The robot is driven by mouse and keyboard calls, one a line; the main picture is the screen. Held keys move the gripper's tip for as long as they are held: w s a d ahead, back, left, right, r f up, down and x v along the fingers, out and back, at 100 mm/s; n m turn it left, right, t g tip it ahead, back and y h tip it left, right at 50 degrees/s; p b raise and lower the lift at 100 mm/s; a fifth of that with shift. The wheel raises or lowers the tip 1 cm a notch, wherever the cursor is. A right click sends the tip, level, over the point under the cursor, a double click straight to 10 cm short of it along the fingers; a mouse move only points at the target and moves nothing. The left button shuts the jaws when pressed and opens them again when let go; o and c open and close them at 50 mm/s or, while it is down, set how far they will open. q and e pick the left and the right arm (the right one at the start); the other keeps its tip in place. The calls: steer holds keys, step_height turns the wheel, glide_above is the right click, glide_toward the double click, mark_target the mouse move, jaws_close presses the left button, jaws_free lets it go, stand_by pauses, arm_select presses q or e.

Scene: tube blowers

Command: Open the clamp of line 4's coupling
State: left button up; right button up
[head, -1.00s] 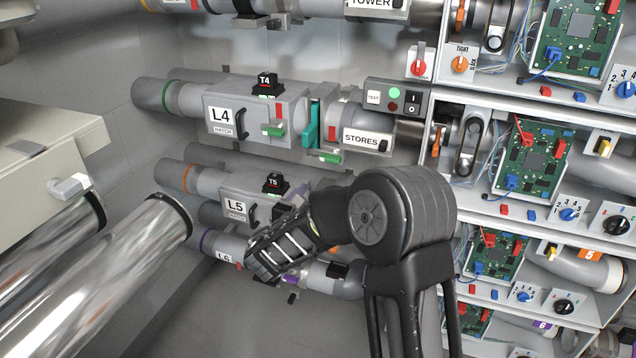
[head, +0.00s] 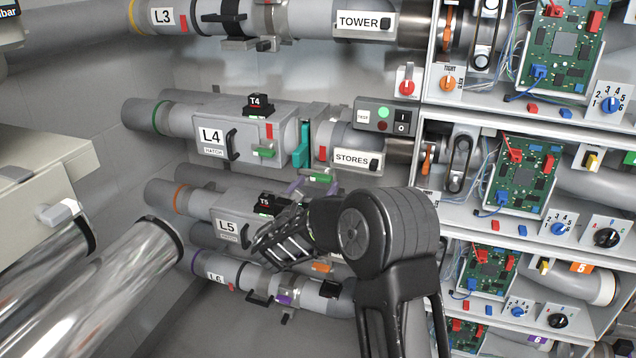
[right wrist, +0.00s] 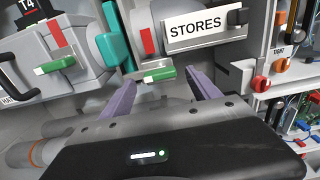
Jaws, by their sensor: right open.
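Line 4's pipe carries a grey housing labelled L4 (head: 210,140), with a teal plate (head: 302,145) at its right end. Right of the plate is the pipe labelled STORES (head: 355,160). The coupling's green clamp lever (head: 321,178) sits low beside the plate; it also shows in the right wrist view (right wrist: 160,74). My right gripper (head: 316,187) is open and empty, just below the lever. In the right wrist view its two purple fingers (right wrist: 162,80) lie either side of the lever, with no contact that I can make out. My left gripper is out of view.
A second green handle (head: 263,152) is on the L4 housing, left of the plate. A grey switch box (head: 385,117) stands above the STORES pipe. The L5 housing (head: 228,228) lies below. Shelves with circuit boards (head: 520,170) fill the right side.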

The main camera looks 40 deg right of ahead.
steer(key=shift+x, duration=0.85)
steer(key=shift+c, duration=0.5)
jaws_close()
